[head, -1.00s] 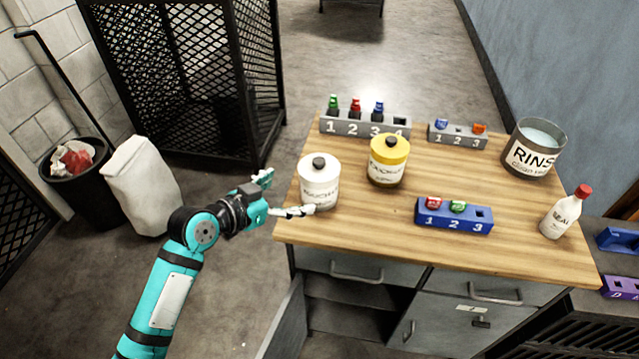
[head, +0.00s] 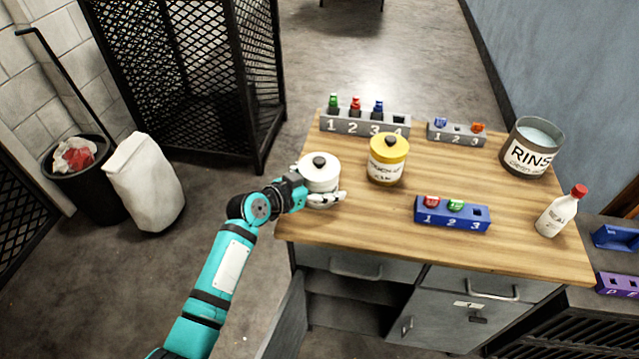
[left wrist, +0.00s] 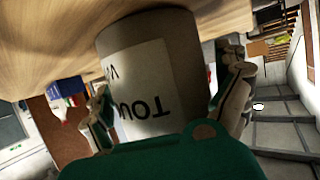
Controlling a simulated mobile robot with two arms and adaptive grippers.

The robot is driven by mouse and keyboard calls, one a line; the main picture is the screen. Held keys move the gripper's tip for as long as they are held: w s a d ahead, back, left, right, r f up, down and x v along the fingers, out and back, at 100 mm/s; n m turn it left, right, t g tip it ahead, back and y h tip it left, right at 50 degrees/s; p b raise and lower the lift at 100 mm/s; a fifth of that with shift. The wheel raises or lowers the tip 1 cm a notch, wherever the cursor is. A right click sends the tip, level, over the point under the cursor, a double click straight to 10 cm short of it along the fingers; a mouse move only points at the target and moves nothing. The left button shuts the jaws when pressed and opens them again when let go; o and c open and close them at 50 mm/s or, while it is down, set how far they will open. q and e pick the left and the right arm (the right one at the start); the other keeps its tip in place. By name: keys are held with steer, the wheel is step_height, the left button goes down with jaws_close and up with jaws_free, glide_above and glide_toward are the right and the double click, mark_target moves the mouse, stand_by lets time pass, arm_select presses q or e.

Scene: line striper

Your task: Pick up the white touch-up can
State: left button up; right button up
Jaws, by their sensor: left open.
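The white touch-up can (head: 320,170), with a dark knob on its lid, stands upright at the left edge of the wooden table. My left gripper (head: 318,193) is around its lower body, with one finger showing on the near side. In the left wrist view the can (left wrist: 160,70) fills the middle, its label partly readable as "TOU" and upside down. The fingers of my left gripper (left wrist: 165,105) are spread on both sides of it. I cannot tell whether they touch it. My right gripper is not in view.
A yellow can (head: 387,160) stands just right of the white can. A grey numbered rack (head: 365,124) is behind, and a blue rack (head: 452,214) is to the right. A rinse pot (head: 531,150) and white bottle (head: 558,215) stand farther right. An open cabinet door (head: 285,325) hangs below.

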arm_select(q)
steer(key=c, duration=1.1)
